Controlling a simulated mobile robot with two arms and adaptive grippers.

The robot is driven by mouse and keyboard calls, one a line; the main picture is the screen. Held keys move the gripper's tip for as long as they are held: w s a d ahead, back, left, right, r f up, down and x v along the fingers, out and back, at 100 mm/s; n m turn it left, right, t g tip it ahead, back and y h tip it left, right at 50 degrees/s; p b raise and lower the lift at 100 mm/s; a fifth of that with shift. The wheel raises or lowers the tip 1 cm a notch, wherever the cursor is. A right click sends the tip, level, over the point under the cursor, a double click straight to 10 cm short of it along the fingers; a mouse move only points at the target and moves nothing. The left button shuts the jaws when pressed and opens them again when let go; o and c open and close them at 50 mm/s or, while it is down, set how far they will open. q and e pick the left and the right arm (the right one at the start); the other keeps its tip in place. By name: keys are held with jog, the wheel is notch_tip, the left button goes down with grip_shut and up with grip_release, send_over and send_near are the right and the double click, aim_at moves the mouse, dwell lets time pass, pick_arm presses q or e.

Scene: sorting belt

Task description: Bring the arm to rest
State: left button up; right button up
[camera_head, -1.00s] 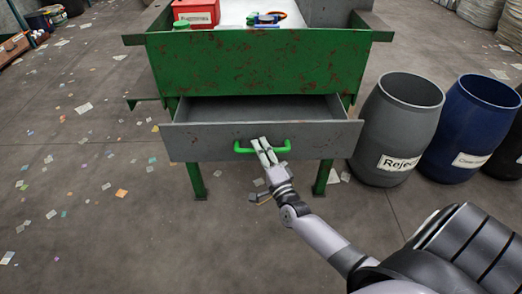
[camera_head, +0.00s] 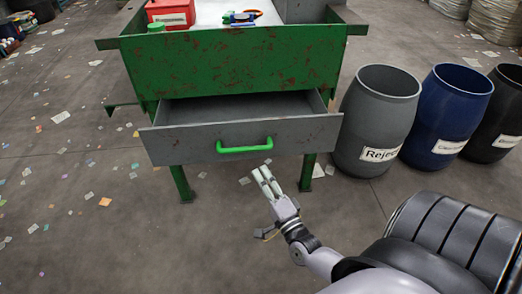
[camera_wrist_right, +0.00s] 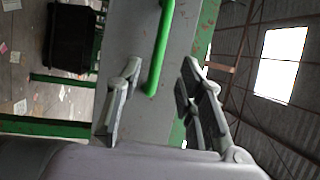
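My right gripper (camera_head: 265,178) is in front of and below the open grey drawer (camera_head: 185,148) of the green sorting table. It is apart from the drawer's green handle (camera_head: 245,147). In the right wrist view my gripper's two fingers (camera_wrist_right: 155,98) stand apart with nothing between them, and the green handle (camera_wrist_right: 160,50) lies beyond them. The drawer is pulled out and its visible inside looks empty. My left gripper is not in view.
The green table (camera_head: 230,62) carries a red box (camera_head: 170,12) and small coloured items (camera_head: 242,17). A grey barrel (camera_head: 375,120), a blue barrel (camera_head: 447,115) and a black barrel (camera_head: 500,115) stand to the right. Paper scraps litter the floor, which is otherwise open at left.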

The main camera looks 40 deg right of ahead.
dwell(0.3)
